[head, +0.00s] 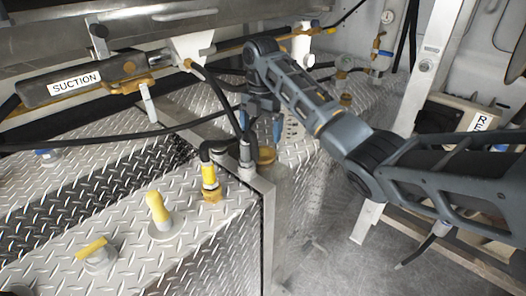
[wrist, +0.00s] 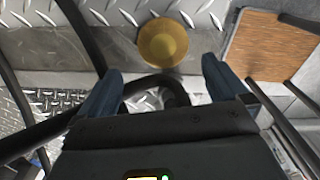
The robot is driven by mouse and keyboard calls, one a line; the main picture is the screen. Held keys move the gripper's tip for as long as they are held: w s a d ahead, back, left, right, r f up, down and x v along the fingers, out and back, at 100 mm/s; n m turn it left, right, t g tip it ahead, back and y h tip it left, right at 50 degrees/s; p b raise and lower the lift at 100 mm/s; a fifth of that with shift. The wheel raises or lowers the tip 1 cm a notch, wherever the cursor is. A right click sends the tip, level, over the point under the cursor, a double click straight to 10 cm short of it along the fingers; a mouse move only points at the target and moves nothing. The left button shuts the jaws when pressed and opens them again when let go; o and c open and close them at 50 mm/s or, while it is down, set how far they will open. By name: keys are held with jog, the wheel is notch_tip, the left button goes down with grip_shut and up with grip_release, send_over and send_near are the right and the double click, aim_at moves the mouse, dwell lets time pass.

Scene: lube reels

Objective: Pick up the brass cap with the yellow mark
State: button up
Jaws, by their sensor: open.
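A round brass-yellow cap (head: 266,156) stands on the metal deck near its edge, just below my gripper (head: 264,128) in the head view. In the wrist view the cap (wrist: 163,42) shows as a yellowish disc beyond the fingertips, centred between them. My gripper (wrist: 162,80) is open, with its two blue fingers apart and nothing between them. The fingers do not appear to touch the cap. I cannot make out a separate yellow mark on it.
Black hoses (head: 225,105) run close to the left of my gripper. A yellow hose fitting (head: 209,176), a yellow-topped post (head: 157,207) and a yellow-barred cap (head: 92,248) stand on the diamond-plate deck. A pipe labelled SUCTION (head: 75,82) crosses at upper left.

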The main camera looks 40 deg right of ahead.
aim_at(262, 152)
jog(key=shift+s+d+f+p, duration=0.1)
jog(key=shift+f+p, duration=0.2)
jog(key=shift+f, duration=1.6)
jog(key=shift+s+d+f+p, duration=0.1)
jog(key=shift+f+p, duration=0.2)
jog(key=shift+f, duration=1.6)
jog(key=c, duration=1)
jog(key=shift+o, duration=0.2)
jog(key=shift+r, duration=0.1)
